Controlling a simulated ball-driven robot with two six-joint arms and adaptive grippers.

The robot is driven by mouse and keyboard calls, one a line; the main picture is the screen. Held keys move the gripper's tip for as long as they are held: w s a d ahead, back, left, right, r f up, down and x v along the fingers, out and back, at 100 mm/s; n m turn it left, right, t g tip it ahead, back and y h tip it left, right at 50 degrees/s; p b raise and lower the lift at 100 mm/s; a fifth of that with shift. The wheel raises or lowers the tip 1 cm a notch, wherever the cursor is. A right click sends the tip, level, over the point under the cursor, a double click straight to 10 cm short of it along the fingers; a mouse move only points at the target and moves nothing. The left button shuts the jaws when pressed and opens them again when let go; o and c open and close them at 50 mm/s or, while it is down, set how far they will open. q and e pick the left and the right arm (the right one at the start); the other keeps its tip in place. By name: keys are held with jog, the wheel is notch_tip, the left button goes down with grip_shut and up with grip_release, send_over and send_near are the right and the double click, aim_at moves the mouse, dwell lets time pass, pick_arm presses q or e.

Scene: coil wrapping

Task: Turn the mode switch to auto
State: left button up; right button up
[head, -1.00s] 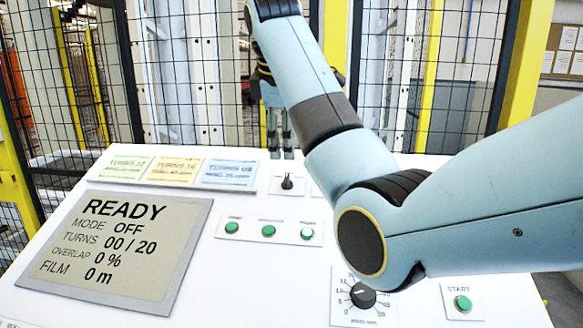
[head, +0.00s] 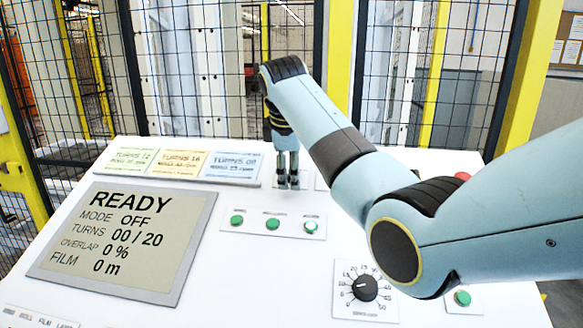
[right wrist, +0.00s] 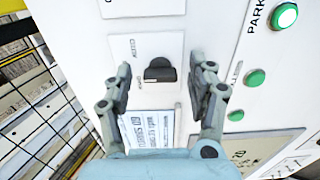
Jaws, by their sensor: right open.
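The mode switch (right wrist: 160,72) is a small black knob on a white plate, seen in the right wrist view. In the head view it is mostly hidden by my right gripper. My right gripper (head: 288,185) points down at the switch plate, its fingers open. In the right wrist view one finger is on each side of the knob, with a gap to it on both sides. The display (head: 125,240) reads READY, MODE OFF. My left gripper is not in view.
Three green buttons (head: 272,224) sit in front of the switch. Coloured cards (head: 180,162) lie left of it. A black dial (head: 365,287), a green start button (head: 462,298) and a red button (head: 463,175) are near my right arm. Mesh fencing stands behind the panel.

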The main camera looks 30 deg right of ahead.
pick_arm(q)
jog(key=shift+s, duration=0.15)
pick_arm(e)
jog(key=c, duration=1.1)
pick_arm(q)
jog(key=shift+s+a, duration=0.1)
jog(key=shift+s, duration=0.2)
pick_arm(e)
jog(key=shift+c, duration=0.2)
jog(key=shift+m, duration=0.3)
jog(key=m, duration=0.4)
jog(key=shift+a+m, duration=0.1)
jog(key=shift+m, duration=2)
